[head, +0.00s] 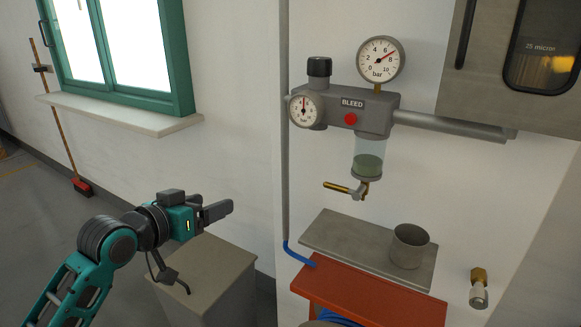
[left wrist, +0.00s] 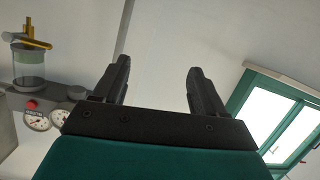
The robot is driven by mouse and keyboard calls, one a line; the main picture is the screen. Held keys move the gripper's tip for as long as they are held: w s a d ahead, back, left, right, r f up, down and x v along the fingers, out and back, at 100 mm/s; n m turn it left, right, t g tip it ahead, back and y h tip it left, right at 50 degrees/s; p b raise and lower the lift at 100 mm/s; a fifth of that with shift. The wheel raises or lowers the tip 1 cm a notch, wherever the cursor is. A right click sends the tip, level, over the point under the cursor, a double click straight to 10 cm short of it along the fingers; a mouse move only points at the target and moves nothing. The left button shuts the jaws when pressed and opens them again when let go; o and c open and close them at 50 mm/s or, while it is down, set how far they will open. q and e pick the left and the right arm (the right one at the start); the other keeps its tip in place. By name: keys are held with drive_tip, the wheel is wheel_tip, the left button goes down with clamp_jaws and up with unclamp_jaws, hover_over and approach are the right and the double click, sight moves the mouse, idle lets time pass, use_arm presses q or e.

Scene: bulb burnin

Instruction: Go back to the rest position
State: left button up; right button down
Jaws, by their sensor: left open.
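My left gripper (head: 219,210) is raised in front of the white wall, left of the air unit and above a grey box-shaped stand. In the left wrist view its two dark fingers (left wrist: 157,85) are spread apart with nothing between them. It touches nothing that I can see. My right gripper is in neither view.
A filter unit (head: 345,110) with gauges, a red BLEED button (head: 351,119) and a brass lever (head: 348,188) is on the wall. A metal cup (head: 409,247) stands on a grey plate (head: 330,235) above a red cabinet (head: 370,298). A grey stand (head: 215,265) is below my gripper.

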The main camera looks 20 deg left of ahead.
use_arm(q)
drive_tip(key=s+d+f+g+p, duration=0.1)
drive_tip(key=s+d+f, duration=0.1)
drive_tip(key=f, duration=0.4)
drive_tip(key=s+d+f+g, duration=0.1)
drive_tip(key=d+f, duration=0.2)
drive_tip(key=f, duration=0.4)
drive_tip(key=s+d+f+m+g+h+p, duration=0.1)
drive_tip(key=s+d+f+m, duration=0.2)
drive_tip(key=s+d+f, duration=0.8)
drive_tip(key=shift+s+d+f+g, duration=0.4)
drive_tip(key=shift+d+f, duration=0.45)
drive_tip(key=shift+d, duration=0.05)
